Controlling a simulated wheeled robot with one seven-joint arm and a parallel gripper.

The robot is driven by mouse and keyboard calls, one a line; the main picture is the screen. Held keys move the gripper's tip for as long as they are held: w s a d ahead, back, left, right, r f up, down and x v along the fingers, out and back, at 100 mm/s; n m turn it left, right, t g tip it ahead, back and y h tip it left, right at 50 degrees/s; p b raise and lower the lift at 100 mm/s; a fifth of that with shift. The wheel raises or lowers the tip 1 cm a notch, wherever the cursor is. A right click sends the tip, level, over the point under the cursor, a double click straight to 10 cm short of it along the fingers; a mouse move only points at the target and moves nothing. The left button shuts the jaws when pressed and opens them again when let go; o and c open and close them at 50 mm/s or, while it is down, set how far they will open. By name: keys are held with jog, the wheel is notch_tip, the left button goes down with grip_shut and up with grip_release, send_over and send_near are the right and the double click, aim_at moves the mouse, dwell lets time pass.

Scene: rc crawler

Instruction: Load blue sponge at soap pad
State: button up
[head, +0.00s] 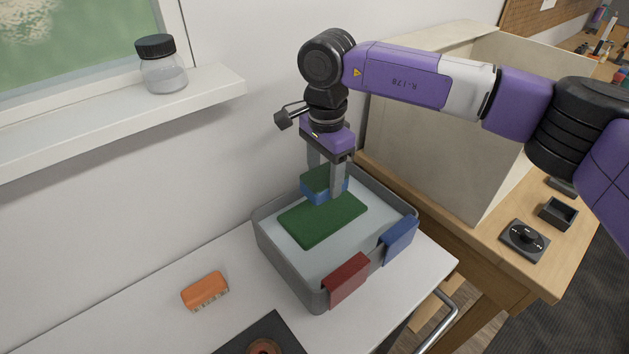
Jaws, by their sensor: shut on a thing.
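My gripper (328,177) points down over the grey tray (275,262) and is shut on the blue sponge (331,191), which has a green top. The sponge is at the far side of the dark green soap pad (322,221), which lies flat inside the tray. From this angle I cannot tell whether the sponge touches the pad or is held just above it. A finger covers part of the sponge's right side.
A red block (347,280) and a blue block (399,240) sit on the tray's front rim. An orange brush (205,291) lies on the white counter to the left. A jar (162,65) stands on the sill. A tall beige box (440,120) stands right of the tray.

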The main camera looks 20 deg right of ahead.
aim_at(323, 211)
jog(key=shift+f, duration=0.3)
jog(key=shift+s+a+f+b, duration=0.1)
jog(key=shift+f+b, duration=1.35)
jog(key=shift+f, duration=1.2)
jog(key=shift+f+b, duration=0.5)
jog(key=shift+f, duration=0.15)
jog(key=shift+r, duration=0.1)
jog(key=shift+r+p, duration=1.8)
jog(key=shift+r, duration=1.7)
